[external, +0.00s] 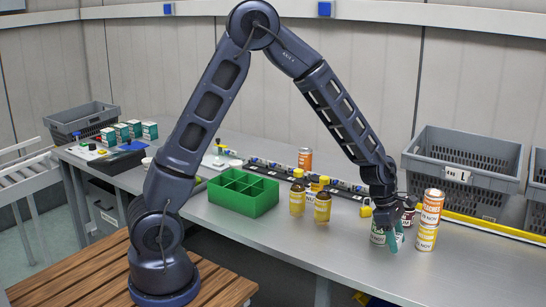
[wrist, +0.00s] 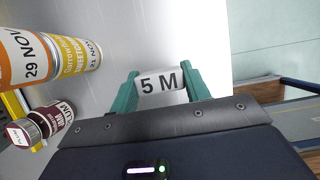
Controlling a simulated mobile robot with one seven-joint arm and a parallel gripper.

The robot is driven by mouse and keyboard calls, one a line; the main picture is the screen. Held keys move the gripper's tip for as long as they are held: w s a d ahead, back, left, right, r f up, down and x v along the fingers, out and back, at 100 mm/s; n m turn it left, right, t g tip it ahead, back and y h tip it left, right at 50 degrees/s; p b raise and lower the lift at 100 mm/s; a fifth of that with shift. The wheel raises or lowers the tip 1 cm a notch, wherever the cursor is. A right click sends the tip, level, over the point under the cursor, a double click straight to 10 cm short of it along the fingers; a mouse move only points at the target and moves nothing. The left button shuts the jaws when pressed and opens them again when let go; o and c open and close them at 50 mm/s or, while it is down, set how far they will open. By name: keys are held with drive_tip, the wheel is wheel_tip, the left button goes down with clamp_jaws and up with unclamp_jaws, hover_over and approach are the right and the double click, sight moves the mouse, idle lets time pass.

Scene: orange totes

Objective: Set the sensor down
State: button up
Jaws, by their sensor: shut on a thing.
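My gripper (external: 390,236) is at the front right of the grey bench, pointing down, with teal fingers. In the wrist view my gripper (wrist: 160,76) is shut on a pale item marked "5 M" (wrist: 160,85), one finger on each side. The rest of its label is hidden, and I cannot tell whether it is a sensor. I cannot tell whether the held item touches the bench.
An orange-labelled can (external: 432,206) stands on a yellow-labelled can (external: 427,238) just right of my gripper. A plum jar (wrist: 55,118) is close by. Yellow-capped bottles (external: 322,207) and a green divided tray (external: 243,194) are left. Grey crates (external: 462,165) stand behind. Bench front is clear.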

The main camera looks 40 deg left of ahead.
sight(391, 265)
drive_tip(key=shift+f, duration=2.75)
drive_tip(key=o, duration=1)
drive_tip(key=shift+f, duration=0.15)
drive_tip(key=v, duration=1.3)
drive_tip(key=s+a+r+m+t+y, duration=0.1)
drive_tip(key=a+r+m, duration=0.2)
drive_tip(key=a+r, duration=0.35)
drive_tip(key=s+a+r+m+t, duration=0.1)
drive_tip(key=a+r+m, duration=0.25)
drive_tip(key=a, duration=0.65)
drive_tip(key=s+a+r+m+t+y, duration=0.1)
drive_tip(key=a+r+m, duration=0.2)
drive_tip(key=a+r, duration=0.45)
drive_tip(key=s+a+r+m+t+y, duration=0.1)
drive_tip(key=s+a+m, duration=0.7)
drive_tip(key=s+a, duration=0.8)
drive_tip(key=a+r+y, duration=0.1)
drive_tip(key=a+r, duration=0.1)
drive_tip(key=a, duration=0.2)
drive_tip(key=shift+t, duration=0.3)
